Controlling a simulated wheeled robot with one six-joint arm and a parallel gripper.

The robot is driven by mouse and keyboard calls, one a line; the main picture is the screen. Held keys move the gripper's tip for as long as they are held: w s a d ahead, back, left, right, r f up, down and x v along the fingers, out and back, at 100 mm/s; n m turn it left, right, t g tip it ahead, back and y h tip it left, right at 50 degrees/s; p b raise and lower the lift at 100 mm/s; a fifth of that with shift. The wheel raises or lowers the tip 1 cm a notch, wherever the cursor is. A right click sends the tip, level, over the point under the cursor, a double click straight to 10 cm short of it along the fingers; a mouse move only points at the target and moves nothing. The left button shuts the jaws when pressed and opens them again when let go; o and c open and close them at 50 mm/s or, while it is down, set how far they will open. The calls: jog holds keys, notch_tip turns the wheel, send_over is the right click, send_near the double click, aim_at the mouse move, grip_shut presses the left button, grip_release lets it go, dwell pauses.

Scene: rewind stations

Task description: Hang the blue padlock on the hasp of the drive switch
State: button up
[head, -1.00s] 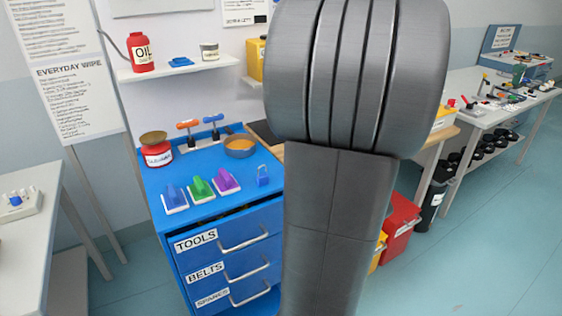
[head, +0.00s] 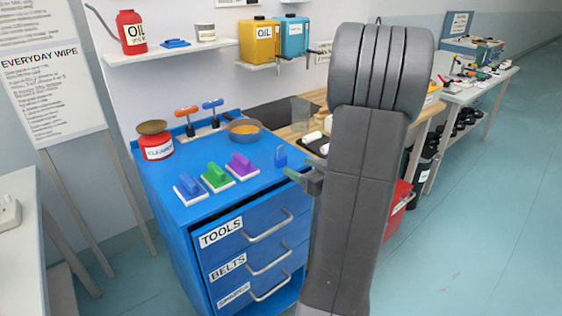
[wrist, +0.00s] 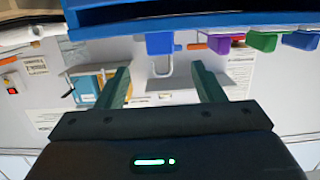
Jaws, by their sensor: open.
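The blue padlock (head: 281,156) stands upright near the right edge of the blue cabinet's top (head: 225,208). My gripper (head: 302,174) is just to its right in the head view, partly hidden by my own arm. In the wrist view the picture is inverted: the padlock (wrist: 160,43) shows its blue body and grey shackle in line with the gap between the fingers. My gripper (wrist: 160,70) is open and empty there, apart from the padlock as far as I can tell. I cannot make out the drive switch or its hasp.
Blue, green and purple blocks (head: 216,178) stand left of the padlock. A shelf with oil cans (head: 260,42) hangs above. Open floor (head: 480,210) lies at right.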

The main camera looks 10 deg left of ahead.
aim_at(283, 159)
jog(key=x, duration=0.9)
jog(key=shift+a+r, duration=0.1)
jog(key=c, duration=1.1)
